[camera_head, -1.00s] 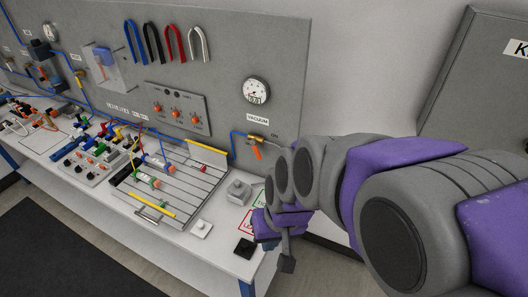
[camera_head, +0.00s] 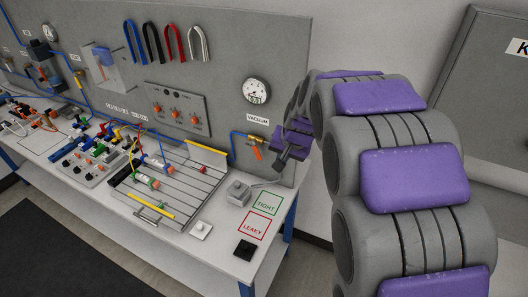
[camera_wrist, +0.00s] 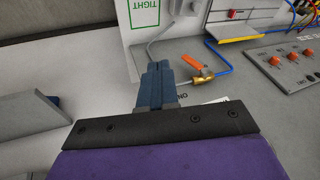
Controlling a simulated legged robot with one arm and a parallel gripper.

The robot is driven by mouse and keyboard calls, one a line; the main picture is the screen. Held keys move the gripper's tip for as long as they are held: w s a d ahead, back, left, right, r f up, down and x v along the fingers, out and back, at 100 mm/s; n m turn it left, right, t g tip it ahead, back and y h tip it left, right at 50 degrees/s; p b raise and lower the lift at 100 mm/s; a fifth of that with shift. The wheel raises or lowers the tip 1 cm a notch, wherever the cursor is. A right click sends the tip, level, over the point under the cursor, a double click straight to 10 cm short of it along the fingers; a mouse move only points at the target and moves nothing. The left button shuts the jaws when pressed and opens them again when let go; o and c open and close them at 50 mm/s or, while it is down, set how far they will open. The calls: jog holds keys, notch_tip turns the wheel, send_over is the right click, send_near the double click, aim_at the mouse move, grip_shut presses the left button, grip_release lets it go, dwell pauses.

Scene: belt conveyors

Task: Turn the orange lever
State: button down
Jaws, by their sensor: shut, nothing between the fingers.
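The orange lever (camera_head: 257,152) sits on a small brass valve (camera_head: 253,138) below the VACUUM label on the grey upright panel. In the wrist view the lever (camera_wrist: 193,63) is right of my fingertips, joined to the brass valve (camera_wrist: 205,77) with a blue hose on it. My gripper (camera_head: 279,164) is just right of the lever in the head view, apart from it as far as I can tell. In the wrist view its blue fingers (camera_wrist: 153,72) are together and empty, pointing up the picture. My forearm hides part of the panel's right edge.
A round gauge (camera_head: 256,92) is above the valve. A grey box (camera_head: 238,190) with a cable stands on the bench below it. TIGHT (camera_head: 265,200) and LEAKY (camera_head: 254,226) squares lie on the bench. A wired rack (camera_head: 172,185) is to the left.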

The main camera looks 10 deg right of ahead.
jog(key=w+d+m+t, duration=0.1)
jog(key=w+d, duration=0.1)
jog(key=w, duration=0.6)
jog(key=b, duration=0.2)
send_near(260, 155)
notch_tip(260, 155, down, 5)
jog(key=w+d, duration=0.1)
jog(key=w, duration=0.1)
jog(key=shift+w+a+f+t, duration=0.3)
jog(key=shift+w+a, duration=0.15)
jog(key=shift+a, duration=0.1)
jog(key=shift+f+b, duration=0.1)
jog(key=shift+b, duration=0.4)
jog(key=shift+w+a+f+m+t+y+b, duration=0.1)
jog(key=shift+a+f+m+t+y+b, duration=0.15)
jog(key=shift+f+t+y+b, duration=0.5)
jog(key=shift+w+g, duration=0.15)
jog(key=shift+g, duration=0.1)
